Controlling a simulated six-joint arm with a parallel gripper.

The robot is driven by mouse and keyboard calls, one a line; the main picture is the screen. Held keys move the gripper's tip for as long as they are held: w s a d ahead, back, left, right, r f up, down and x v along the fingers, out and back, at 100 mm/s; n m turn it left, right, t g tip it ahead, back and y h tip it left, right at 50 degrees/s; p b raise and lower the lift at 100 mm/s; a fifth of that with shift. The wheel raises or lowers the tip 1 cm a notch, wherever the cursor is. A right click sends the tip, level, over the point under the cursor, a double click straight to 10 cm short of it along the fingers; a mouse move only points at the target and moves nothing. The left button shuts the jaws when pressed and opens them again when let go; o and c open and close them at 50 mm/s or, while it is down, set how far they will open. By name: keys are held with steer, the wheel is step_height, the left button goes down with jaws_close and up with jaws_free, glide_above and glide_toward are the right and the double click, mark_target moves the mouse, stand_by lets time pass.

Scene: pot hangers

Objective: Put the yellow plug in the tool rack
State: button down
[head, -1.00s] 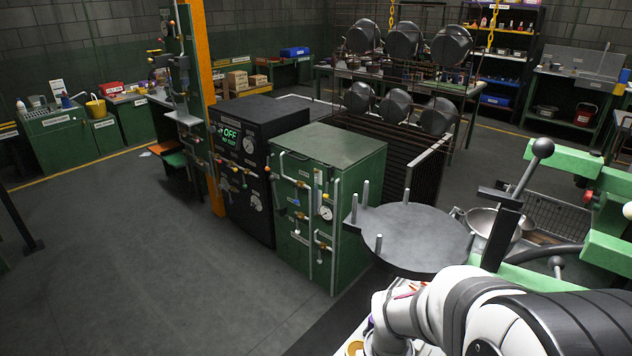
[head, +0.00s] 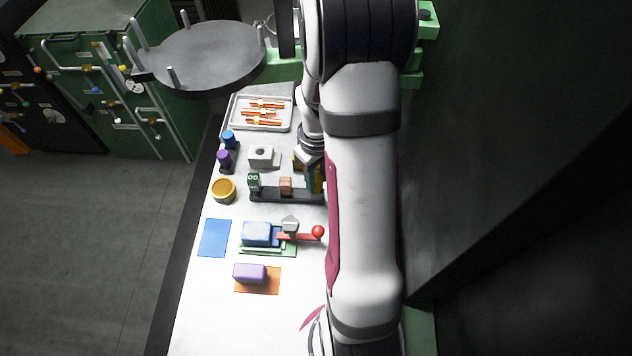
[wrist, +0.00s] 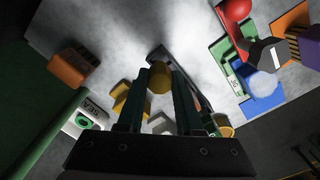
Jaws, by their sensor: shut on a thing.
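My gripper (wrist: 161,72) has two dark green fingers. It is shut on the yellow plug (wrist: 160,80), whose round end shows between the fingertips in the wrist view. A long dark bar, apparently the tool rack (head: 268,197), lies on the white bench with a green piece (head: 254,182) and a wooden block (head: 286,186) on it. In the head view my gripper (head: 313,179) is at the bar's right end, partly hidden by my arm. In the wrist view the bar (wrist: 188,83) runs beside the plug. I cannot tell whether they touch.
A grey holed block (head: 262,156), blue and purple knobs (head: 226,149), a gold round dish (head: 223,190) and a tray of orange pieces (head: 262,112) are nearby. A red-ball lever (head: 317,231) and a purple block (head: 250,273) lie nearer. The bench's front is clear.

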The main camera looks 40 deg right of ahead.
steer(key=shift+f, duration=1.15)
steer(key=c, duration=0.6)
jaws_free()
steer(key=shift+f, duration=0.15)
steer(key=shift+o, duration=0.2)
